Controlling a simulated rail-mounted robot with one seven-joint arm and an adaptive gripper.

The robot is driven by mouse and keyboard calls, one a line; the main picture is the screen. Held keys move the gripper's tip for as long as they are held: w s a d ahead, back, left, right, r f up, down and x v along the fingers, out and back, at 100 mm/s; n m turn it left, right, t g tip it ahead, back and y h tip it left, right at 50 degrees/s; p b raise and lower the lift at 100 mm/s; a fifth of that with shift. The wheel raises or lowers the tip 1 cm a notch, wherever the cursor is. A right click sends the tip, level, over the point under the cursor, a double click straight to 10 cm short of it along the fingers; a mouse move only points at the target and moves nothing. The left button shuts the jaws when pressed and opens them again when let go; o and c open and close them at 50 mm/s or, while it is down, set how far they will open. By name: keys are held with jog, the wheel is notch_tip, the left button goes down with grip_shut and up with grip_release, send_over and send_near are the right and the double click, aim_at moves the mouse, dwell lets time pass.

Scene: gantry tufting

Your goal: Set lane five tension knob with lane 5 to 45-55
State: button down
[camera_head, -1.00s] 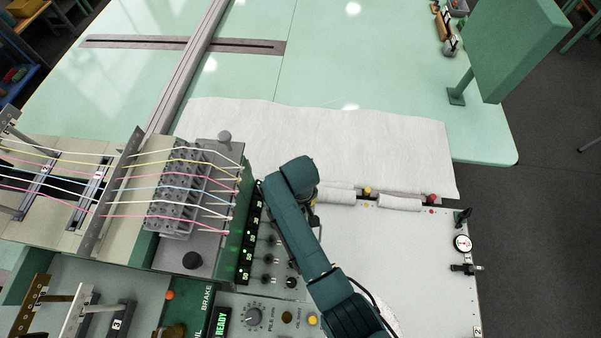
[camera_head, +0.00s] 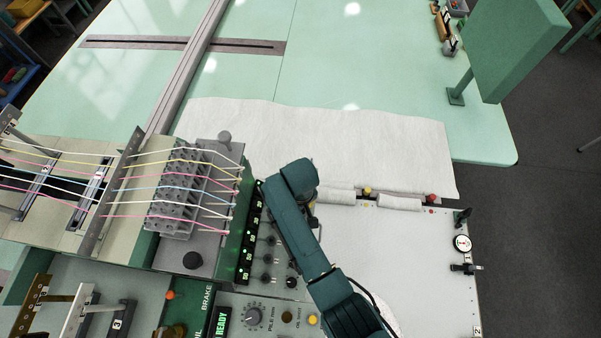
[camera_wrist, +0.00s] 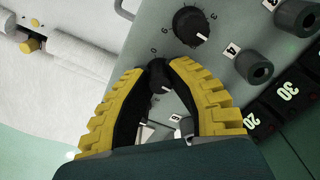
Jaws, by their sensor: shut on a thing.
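In the wrist view, my gripper (camera_wrist: 157,66) has two yellow ribbed fingers closed around a small black knob (camera_wrist: 161,84) on the grey-green panel. A white pointer mark shows on the knob, but its scale is mostly hidden by the fingers. A partly shaded label plate (camera_wrist: 176,117) beside it is hard to read. In the head view my arm hides the gripper and the held knob.
A neighbouring black dial knob (camera_wrist: 191,26) sits just above the fingers. Dark posts (camera_wrist: 254,67) stand beside the "4" and "3" plates. Coloured yarns (camera_head: 175,187) run over the grey guide block left of the displays. White cloth (camera_head: 330,145) lies behind my arm.

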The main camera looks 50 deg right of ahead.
jog(key=m+p, duration=0.2)
jog(key=m, duration=0.2)
jog(key=shift+r, duration=0.1)
jog(key=m+p, duration=0.1)
jog(key=m, duration=0.4)
jog(key=shift+p, duration=0.35)
jog(key=m+p, duration=0.1)
jog(key=m, duration=0.4)
jog(key=shift+m, duration=0.4)
jog(key=m, duration=0.4)
jog(key=shift+m+p, duration=0.3)
jog(key=shift+m, duration=0.1)
jog(key=c, duration=0.9)
grip_release()
